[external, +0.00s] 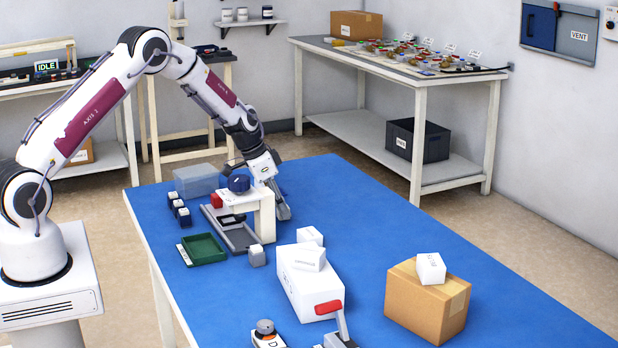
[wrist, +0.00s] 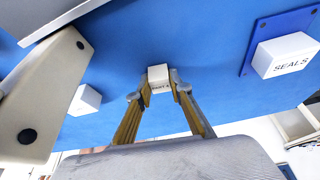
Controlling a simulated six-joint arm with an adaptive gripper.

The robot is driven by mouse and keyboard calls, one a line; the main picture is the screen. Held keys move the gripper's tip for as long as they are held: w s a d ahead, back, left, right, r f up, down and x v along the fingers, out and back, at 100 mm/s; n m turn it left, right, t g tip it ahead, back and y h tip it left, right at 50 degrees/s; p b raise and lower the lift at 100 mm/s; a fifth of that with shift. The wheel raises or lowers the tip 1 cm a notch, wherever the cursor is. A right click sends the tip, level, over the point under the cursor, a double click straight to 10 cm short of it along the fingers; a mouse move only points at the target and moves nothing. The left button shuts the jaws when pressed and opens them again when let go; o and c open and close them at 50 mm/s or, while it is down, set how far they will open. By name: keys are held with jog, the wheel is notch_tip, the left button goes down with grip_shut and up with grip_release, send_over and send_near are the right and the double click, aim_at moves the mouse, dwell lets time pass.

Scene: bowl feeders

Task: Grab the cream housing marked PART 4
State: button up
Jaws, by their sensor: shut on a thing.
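The cream housing (wrist: 158,74) is a small pale block in the middle of the wrist view, with small lettering on its near face that looks like PART 4. My gripper (wrist: 160,88) is shut on it, one yellowish finger against each side. In the external view my gripper (external: 284,212) points down at the far side of the blue table, behind a white stand. The housing cannot be made out there. I cannot tell whether it touches the table.
The white stand (external: 262,212) is close beside my gripper. A SEALS box (wrist: 287,56) sits on a dark blue pad, and another pale block (wrist: 85,100) lies to the left. A white carton (external: 306,284) and a brown box (external: 428,305) stand nearer.

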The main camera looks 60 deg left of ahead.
jog(key=shift+r, duration=4.75)
